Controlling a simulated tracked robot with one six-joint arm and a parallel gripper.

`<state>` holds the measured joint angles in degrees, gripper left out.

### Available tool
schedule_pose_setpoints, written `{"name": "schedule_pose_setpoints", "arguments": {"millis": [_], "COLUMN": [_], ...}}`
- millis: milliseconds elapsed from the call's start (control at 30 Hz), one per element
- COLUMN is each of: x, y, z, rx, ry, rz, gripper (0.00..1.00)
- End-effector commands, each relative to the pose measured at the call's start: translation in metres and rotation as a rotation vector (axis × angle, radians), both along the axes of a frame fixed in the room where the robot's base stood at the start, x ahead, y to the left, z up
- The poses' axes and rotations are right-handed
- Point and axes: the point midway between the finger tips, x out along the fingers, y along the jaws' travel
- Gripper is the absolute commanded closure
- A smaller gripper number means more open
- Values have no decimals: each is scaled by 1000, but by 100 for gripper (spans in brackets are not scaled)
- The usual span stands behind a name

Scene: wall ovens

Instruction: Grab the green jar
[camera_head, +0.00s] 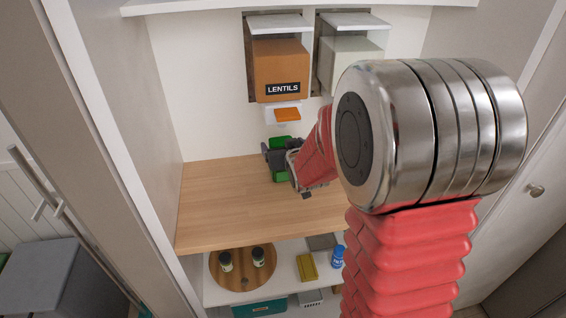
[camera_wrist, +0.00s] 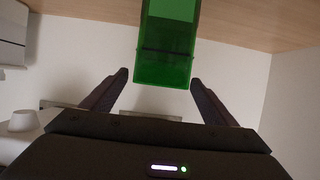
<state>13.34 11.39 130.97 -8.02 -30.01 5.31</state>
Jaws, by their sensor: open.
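The green jar (camera_head: 284,144) stands on the wooden shelf near the back wall, below the dispenser marked LENTILS. My gripper (camera_head: 279,159) is at the jar and hides part of it in the head view. In the wrist view the green jar (camera_wrist: 166,45) is see-through and box-shaped, at the top middle. The fingers of my gripper (camera_wrist: 158,80) are open, one on each side of the jar's near end. I see gaps between the fingers and the jar.
The LENTILS dispenser (camera_head: 281,70) and a pale dispenser (camera_head: 345,58) hang on the back wall. The wooden shelf (camera_head: 215,205) is clear at left. A lower shelf holds a round wooden board (camera_head: 222,276), a yellow box (camera_head: 307,267) and a blue bottle (camera_head: 338,256).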

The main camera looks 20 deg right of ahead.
Motion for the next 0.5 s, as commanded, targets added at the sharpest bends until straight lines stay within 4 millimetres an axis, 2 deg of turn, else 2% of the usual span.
{"name": "schedule_pose_setpoints", "arguments": {"millis": [200,500], "x": [13,14], "y": [-2,-2], "z": [-6,-6], "rx": [-1,-1], "ry": [0,-1], "rz": [1,1], "gripper": [20,20]}}
